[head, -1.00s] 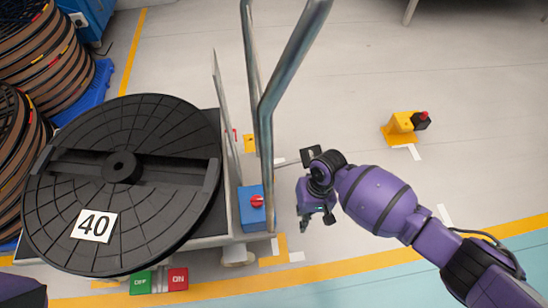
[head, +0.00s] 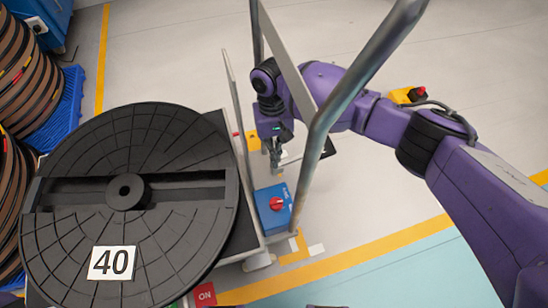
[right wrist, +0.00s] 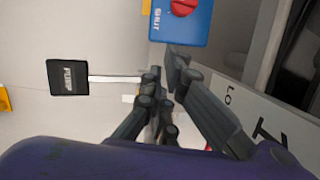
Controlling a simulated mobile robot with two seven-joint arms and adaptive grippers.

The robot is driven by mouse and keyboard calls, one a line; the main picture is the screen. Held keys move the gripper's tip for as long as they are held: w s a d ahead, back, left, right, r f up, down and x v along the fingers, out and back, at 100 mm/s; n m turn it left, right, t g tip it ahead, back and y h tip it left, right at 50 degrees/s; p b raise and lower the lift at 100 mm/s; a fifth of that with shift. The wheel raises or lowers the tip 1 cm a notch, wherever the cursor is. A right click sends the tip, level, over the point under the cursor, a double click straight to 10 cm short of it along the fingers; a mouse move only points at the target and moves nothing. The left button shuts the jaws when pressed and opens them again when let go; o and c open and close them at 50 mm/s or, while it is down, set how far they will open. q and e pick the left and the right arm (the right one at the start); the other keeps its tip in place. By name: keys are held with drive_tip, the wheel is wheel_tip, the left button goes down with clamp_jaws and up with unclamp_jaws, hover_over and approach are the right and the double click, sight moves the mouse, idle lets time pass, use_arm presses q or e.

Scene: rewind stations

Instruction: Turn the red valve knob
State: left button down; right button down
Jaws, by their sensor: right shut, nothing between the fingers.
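The red valve knob (head: 276,203) sits on top of a blue box (head: 268,220) at the right side of the reel cart. My right gripper (head: 277,170) is shut and empty, just beyond the blue box in the head view and apart from the knob. In the right wrist view the gripper fingers (right wrist: 167,76) point toward the blue box (right wrist: 179,30), which carries the word "SHUT". The knob (right wrist: 185,7) there is cut by the top edge.
A grey metal rail (head: 325,120) stands right of the knob, in front of my right arm. The black reel (head: 130,225) marked 40 fills the left. A black pedal-like plate (right wrist: 67,77) on a pale bar lies beside the gripper. A yellow box (head: 400,96) stands further right.

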sight(276, 204)
drive_tip(key=s+f+b, duration=0.1)
drive_tip(key=f, duration=0.1)
drive_tip(key=s+f+b, duration=0.1)
drive_tip(key=s+f, duration=0.1)
drive_tip(key=f, duration=0.1)
drive_tip(key=s+d+f+b, duration=0.1)
drive_tip(key=f, duration=0.1)
drive_tip(key=shift+s+f, duration=0.3)
drive_tip(key=shift+f, duration=0.1)
drive_tip(key=shift+s+d, duration=0.15)
drive_tip(key=shift+s, duration=0.4)
